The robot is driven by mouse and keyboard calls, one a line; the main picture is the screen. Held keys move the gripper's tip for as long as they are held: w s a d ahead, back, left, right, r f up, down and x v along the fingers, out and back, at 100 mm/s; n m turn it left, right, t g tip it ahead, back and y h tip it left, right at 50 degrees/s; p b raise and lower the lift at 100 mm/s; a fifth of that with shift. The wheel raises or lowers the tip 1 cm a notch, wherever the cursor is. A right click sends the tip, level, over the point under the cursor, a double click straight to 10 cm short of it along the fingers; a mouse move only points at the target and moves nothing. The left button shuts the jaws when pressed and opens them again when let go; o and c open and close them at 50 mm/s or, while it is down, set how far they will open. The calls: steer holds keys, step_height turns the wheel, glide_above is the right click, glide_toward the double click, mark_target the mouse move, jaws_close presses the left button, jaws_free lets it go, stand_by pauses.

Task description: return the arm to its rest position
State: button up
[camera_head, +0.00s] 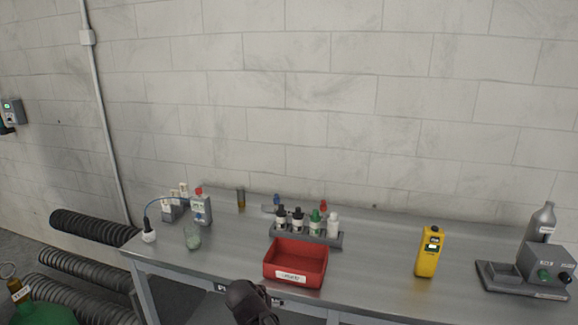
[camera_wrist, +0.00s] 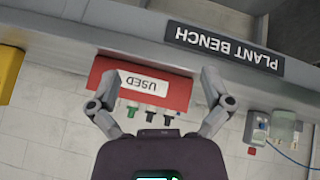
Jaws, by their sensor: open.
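My gripper (camera_wrist: 160,76) shows in the wrist view with its two grey fingers spread wide. Nothing is held between them. A red bin (camera_wrist: 145,68) labelled USED appears upside down beyond the fingers, apart from them as far as I can tell. In the head view, a dark part of my arm (camera_head: 251,302) rises at the bottom centre, in front of the bench's front edge and just below the red bin (camera_head: 296,262). The fingers cannot be made out in the head view.
The metal bench (camera_head: 375,268) holds a rack (camera_head: 306,236) of several bottles, a yellow handheld meter (camera_head: 429,252), a grey device (camera_head: 545,268) at right, and a glass beaker (camera_head: 192,238) at left. Ribbed black hoses (camera_head: 85,272) lie left of the bench. The bench front carries a PLANT BENCH sign (camera_wrist: 224,48).

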steer(key=s+d+f+g+y, duration=0.1)
steer(key=s+d+g, duration=0.2)
steer(key=d, duration=0.8)
steer(key=s+d+f+g+y, duration=0.2)
steer(key=s+d, duration=0.3)
steer(key=d, duration=0.6)
steer(key=shift+s+d+f+g, duration=0.25)
steer(key=shift+d+g, duration=0.1)
steer(key=shift+g, duration=0.45)
steer(key=shift+w, duration=0.1)
